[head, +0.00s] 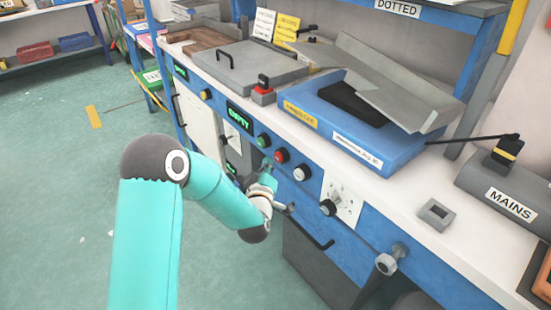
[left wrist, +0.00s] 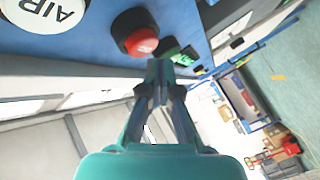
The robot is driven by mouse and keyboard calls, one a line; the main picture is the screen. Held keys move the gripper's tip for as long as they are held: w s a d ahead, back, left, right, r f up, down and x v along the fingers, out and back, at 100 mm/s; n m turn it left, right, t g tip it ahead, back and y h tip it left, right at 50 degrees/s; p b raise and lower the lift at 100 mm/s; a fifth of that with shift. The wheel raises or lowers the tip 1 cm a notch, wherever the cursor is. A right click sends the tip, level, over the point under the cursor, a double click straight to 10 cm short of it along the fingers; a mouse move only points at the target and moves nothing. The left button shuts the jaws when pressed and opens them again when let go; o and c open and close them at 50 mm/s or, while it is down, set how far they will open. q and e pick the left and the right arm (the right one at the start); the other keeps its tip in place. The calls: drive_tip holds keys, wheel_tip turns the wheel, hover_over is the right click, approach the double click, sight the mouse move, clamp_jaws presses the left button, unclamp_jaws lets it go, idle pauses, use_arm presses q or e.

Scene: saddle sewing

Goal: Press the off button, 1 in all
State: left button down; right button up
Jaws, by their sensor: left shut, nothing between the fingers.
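A red button (head: 281,156) sits on the blue front panel of the bench, between a green button (head: 262,141) and a white button (head: 302,172). In the left wrist view the red button (left wrist: 138,35) has a dark collar, and the white one (left wrist: 45,15) reads AIR. No "off" lettering is readable on the red button. My left gripper (head: 267,172) is in front of the panel, just below the buttons. In the left wrist view its fingertips (left wrist: 157,72) are together and empty, close to the red button's edge; I cannot tell whether they touch it. My right gripper is not in view.
A green-lit display (head: 240,115) and a yellow knob (head: 206,94) are farther left on the panel. A black knob (head: 328,207) and a grey knob (head: 390,260) stick out to the right. A drawer handle (head: 312,236) lies below. Open floor (head: 60,170) is at left.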

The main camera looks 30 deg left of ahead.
use_arm(q)
drive_tip(key=s, duration=0.1)
drive_tip(key=s+a+b, duration=0.1)
drive_tip(key=s, duration=0.1)
drive_tip(key=s+a+b, duration=0.1)
drive_tip(key=shift+s, duration=0.3)
idle(0.8)
